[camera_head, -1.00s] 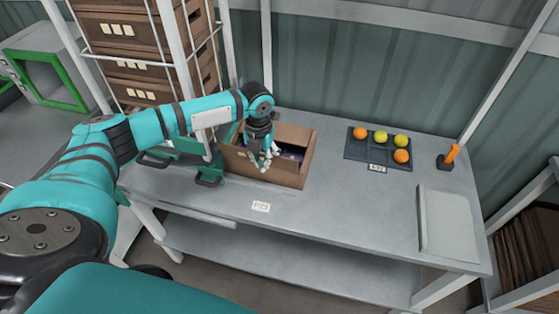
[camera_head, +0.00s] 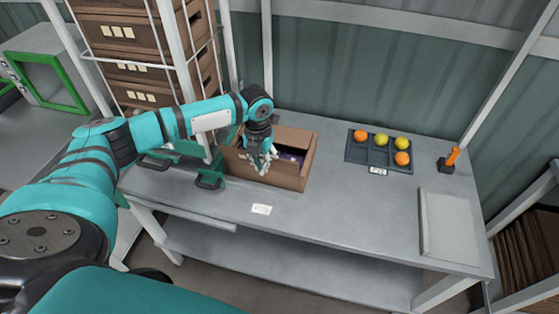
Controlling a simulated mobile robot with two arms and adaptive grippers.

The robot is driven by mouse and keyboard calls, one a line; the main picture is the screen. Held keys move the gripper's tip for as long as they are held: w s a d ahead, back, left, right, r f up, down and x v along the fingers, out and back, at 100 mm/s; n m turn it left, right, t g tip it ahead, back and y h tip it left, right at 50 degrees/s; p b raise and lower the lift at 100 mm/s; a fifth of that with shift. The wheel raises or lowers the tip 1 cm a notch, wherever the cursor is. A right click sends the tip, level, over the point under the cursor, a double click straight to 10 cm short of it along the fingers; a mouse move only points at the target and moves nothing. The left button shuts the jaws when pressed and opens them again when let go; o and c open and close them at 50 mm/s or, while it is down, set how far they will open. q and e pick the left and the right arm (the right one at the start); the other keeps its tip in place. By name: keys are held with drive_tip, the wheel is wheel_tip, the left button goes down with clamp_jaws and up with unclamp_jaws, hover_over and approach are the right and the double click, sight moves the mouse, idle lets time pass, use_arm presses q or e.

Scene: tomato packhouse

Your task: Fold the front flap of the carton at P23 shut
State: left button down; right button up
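The brown carton (camera_head: 284,179) stands on the grey table behind a small white label (camera_head: 262,209). Its top is partly open, and something dark purple (camera_head: 292,157) shows inside. A back flap (camera_head: 292,138) stands up along the far side. My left gripper (camera_head: 264,170) points down at the carton's front left, with its fingertips at the front rim. The fingers look spread, with nothing seen between them. The arm and gripper hide the carton's left part, and I cannot tell how the front flap lies. My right gripper is not in view.
A dark tray (camera_head: 372,153) with orange and yellow tomatoes lies right of the carton. An orange-handled tool (camera_head: 452,157) and a pale flat board (camera_head: 449,225) are farther right. Stacked brown crates (camera_head: 130,70) stand behind a white frame at left.

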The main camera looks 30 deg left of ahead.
use_arm(q)
drive_tip(key=shift+w, duration=0.1)
idle(0.3)
drive_tip(key=shift+w+a+r, duration=0.1)
drive_tip(key=shift+w+a, duration=0.05)
drive_tip(key=shift+w, duration=0.4)
drive_tip(key=shift+w+a+r, duration=0.1)
drive_tip(key=shift+w+a, duration=0.05)
drive_tip(key=shift+w, duration=0.4)
drive_tip(key=w+a+f+b, duration=0.1)
drive_tip(key=w+f+b, duration=0.2)
drive_tip(key=w+b, duration=0.1)
drive_tip(key=shift+w+a+f+b, duration=0.15)
drive_tip(key=shift+w+b, duration=0.2)
drive_tip(key=shift+w, duration=0.55)
wheel_tip(320, 180, up, 8)
drive_tip(key=p, duration=0.7)
idle(0.4)
